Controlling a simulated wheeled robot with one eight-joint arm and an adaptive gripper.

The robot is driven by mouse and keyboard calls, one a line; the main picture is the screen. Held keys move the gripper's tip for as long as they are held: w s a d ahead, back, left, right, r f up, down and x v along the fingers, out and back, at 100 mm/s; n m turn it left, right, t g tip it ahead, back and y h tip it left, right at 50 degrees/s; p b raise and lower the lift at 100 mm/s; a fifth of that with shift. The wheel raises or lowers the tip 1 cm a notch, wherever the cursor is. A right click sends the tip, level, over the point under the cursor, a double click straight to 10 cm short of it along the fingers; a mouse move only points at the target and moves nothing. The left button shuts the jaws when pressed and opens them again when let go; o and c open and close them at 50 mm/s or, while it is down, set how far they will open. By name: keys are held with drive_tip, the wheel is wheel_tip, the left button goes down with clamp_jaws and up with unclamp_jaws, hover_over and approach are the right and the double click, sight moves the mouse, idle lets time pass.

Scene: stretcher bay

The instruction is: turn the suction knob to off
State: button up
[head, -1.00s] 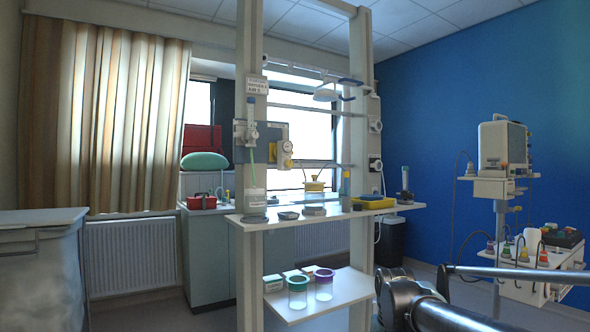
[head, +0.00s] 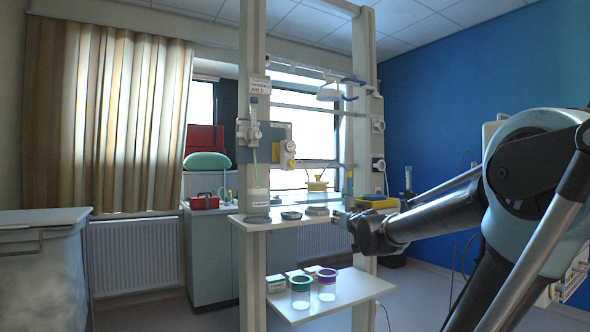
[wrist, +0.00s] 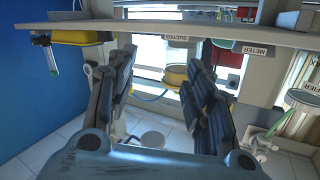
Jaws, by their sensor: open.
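In the head view a regulator unit (head: 288,147) with a round face and a yellow part sits at the right of the grey panel between the posts. Round dials (head: 378,164) sit on the right post. I cannot read which of these is the suction knob. A yellow-lidded jar (head: 316,186) stands behind the shelf; it shows between my fingers in the wrist view (wrist: 175,77). My gripper (head: 350,222) is at the shelf's front edge, right of the regulator and lower. Its fingers (wrist: 162,60) are apart and empty.
The wrist view appears upside down. The shelf (head: 270,224) carries small boxes and a yellow tray (head: 374,203). Suction (wrist: 176,38) and meter (wrist: 256,50) labels show in the wrist view. Two jars (head: 301,292) stand on the lower shelf. The space before the regulator looks clear.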

drive_tip(key=w+a+r+n+t+y, duration=0.1)
drive_tip(key=w+a+r+t+y, duration=0.15)
drive_tip(key=a+r, duration=0.45)
drive_tip(key=n+y, duration=0.2)
drive_tip(key=y, duration=0.4)
approach(294, 163)
drive_tip(key=shift+t, duration=0.35)
drive_tip(key=x, duration=0.8)
drive_tip(key=shift+w+a+f, duration=0.15)
drive_tip(key=shift+w+a, duration=0.15)
drive_tip(key=shift+a, duration=0.15)
drive_tip(key=c, duration=1)
